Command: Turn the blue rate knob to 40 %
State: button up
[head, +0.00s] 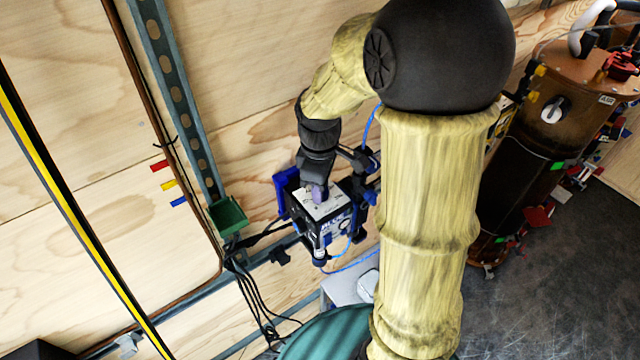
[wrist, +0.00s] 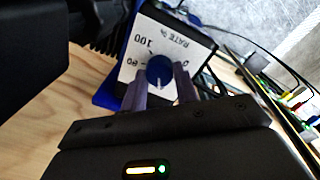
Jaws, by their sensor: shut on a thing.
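The blue rate knob (wrist: 160,70) stands on the white dial face (wrist: 152,42) of a small box, marked "RATE %", with 100 and 80 legible in the wrist view. My gripper (wrist: 160,80) has one purple-grey finger on each side of the knob and is shut on it. A pale pointer line shows on the knob, but I cannot read its setting; the fingers and gripper body hide part of the scale. In the head view the gripper (head: 319,193) reaches down onto the top of the blue-and-black box (head: 322,218); the knob itself is hidden there.
Blue clamps and tubing (head: 368,163) sit close to the box's right. A brown cylindrical vessel (head: 535,140) stands at the right. The plywood wall is behind.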

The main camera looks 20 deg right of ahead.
jog(key=o, duration=1)
jog(key=shift+c, duration=0.2)
notch_tip(320, 180, up, 18)
jog(key=b, duration=0.1)
jog(key=shift+s+a+f, duration=0.25)
jog(key=shift+s, duration=0.1)
